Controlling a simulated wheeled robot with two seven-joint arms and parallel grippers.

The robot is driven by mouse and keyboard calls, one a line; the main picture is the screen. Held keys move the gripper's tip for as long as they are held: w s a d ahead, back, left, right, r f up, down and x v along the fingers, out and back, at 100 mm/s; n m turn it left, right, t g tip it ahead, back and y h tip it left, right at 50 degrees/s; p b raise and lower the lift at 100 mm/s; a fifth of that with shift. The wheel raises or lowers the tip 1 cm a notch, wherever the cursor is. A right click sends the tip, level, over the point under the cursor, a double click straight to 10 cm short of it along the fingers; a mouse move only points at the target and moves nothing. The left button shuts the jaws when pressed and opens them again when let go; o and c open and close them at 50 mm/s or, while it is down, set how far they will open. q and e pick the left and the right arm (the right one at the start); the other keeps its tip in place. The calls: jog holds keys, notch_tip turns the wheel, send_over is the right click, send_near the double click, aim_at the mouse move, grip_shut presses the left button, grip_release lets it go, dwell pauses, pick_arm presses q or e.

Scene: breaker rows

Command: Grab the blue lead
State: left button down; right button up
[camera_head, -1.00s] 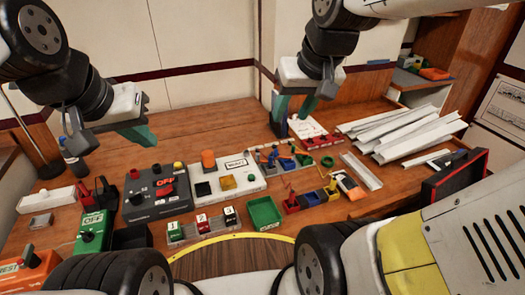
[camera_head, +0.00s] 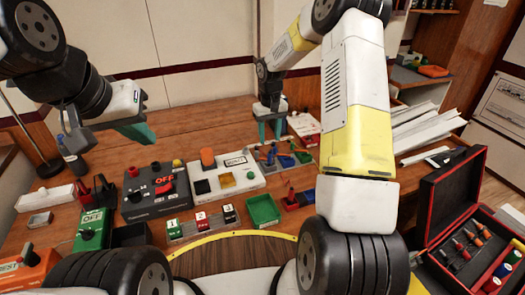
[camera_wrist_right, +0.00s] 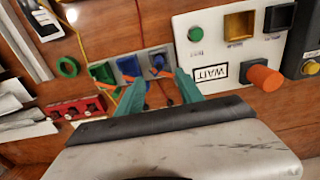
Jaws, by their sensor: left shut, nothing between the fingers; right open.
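The blue lead (camera_wrist_right: 158,63) is a small blue piece at a small tray in the right wrist view, between the fingertips' lines and just beyond them. In the head view it is a small blue spot (camera_head: 271,157) among the coloured leads, hard to make out. My right gripper (camera_wrist_right: 160,82) is open above the row of small trays, one finger on each side of the blue lead; I cannot tell whether it touches. It also shows in the head view (camera_head: 271,133). My left gripper (camera_head: 142,133) is shut and empty at the left, above the bench.
A white panel (camera_head: 241,177) with buttons and a WAIT label stands beside the trays. A dark OFF box (camera_head: 155,205), numbered breakers (camera_head: 201,220) and a green tray (camera_head: 263,211) are nearer. An open red-edged case (camera_head: 450,205) is at right. The back left bench is clear.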

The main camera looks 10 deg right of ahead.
aim_at(270, 152)
notch_tip(270, 152, down, 8)
jog(key=shift+s+d+f, duration=0.1)
jog(key=shift+f, duration=0.05)
grip_shut()
dwell(0.4)
dwell(1.3)
